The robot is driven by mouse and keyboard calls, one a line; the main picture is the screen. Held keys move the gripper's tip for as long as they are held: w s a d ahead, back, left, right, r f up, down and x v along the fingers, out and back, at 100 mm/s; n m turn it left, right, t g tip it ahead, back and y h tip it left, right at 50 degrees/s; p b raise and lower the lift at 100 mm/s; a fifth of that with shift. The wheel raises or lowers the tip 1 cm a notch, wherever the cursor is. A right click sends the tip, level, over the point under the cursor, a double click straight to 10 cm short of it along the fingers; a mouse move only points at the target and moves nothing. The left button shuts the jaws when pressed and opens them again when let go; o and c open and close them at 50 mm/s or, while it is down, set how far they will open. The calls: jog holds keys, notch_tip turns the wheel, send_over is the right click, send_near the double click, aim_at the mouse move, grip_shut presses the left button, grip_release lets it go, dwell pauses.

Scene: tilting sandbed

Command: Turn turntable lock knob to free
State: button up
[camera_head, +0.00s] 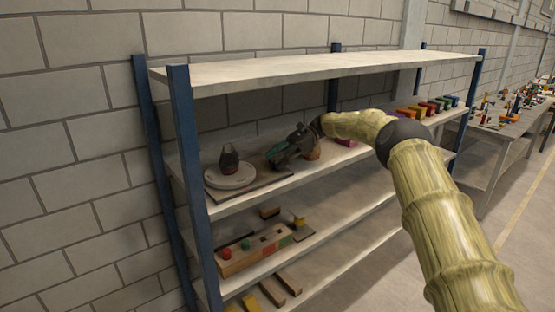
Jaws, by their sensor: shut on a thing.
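The turntable is a white round disc (222,182) on the left of the shelf's middle board, with a dark, pear-shaped object (229,158) standing on it. A flat dark base (262,190) reaches out to the right of the disc. My gripper (275,159) comes in from the right and points left and down over the right part of this base. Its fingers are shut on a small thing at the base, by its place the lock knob. The fingers hide the knob, so its setting cannot be told.
Several coloured blocks (425,106) line the shelf's right end. The top board (320,68) runs above my arm, and a blue post (186,150) stands at left. The lower board holds a wooden block rack (238,262).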

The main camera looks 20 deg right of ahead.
jog(key=o, duration=1)
jog(key=shift+r, duration=0.1)
notch_tip(320, 180, up, 10)
jog(key=shift+f, duration=0.1)
